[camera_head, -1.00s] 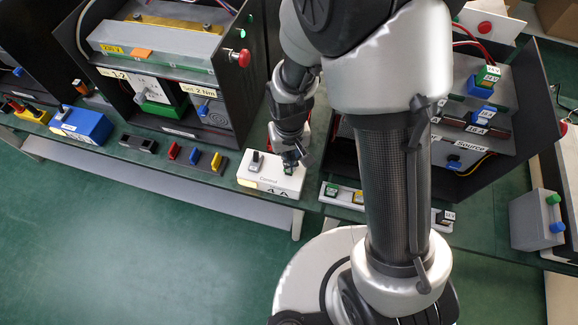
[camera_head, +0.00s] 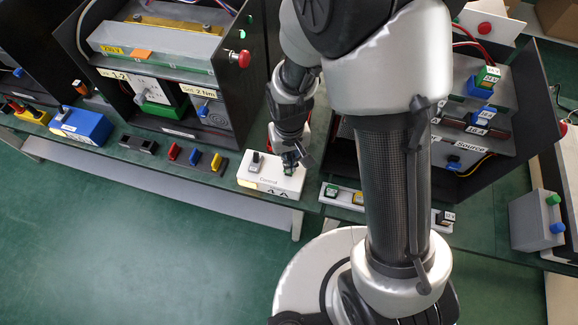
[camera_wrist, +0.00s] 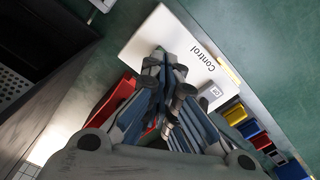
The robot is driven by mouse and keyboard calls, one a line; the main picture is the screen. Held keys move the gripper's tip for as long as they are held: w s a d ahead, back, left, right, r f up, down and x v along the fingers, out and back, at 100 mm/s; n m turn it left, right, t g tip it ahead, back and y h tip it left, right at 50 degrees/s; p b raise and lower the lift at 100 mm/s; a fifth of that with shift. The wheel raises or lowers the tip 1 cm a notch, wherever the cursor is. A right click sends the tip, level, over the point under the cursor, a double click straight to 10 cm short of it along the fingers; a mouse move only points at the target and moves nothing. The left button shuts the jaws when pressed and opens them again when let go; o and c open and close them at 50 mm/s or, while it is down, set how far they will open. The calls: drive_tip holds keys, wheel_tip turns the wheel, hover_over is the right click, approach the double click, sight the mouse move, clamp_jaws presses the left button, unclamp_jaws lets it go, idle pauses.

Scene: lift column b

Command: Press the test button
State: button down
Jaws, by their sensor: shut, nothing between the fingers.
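The white control box (camera_head: 262,185), marked "Control", sits at the front edge of the bench with a "4 A" label on its front. A dark toggle switch (camera_head: 255,158) stands on its left part. A small dark green button (camera_head: 290,171) shows at its right end, partly covered by my gripper (camera_head: 292,162). My gripper is shut and empty, its tips at the button; I cannot tell whether they touch or press it.
Left of the box are a strip with red, blue and yellow switches (camera_head: 195,158) and a blue box (camera_head: 82,126). Dark cabinets stand behind on both sides.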

drive_tip(key=shift+f+b, duration=1)
drive_tip(key=shift+f, duration=0.35)
drive_tip(key=shift+r+p, duration=1)
drive_tip(key=shift+r, duration=0.4)
wheel_tip(320, 180, up, 5)
drive_tip(key=p, duration=0.4)
idle(0.4)
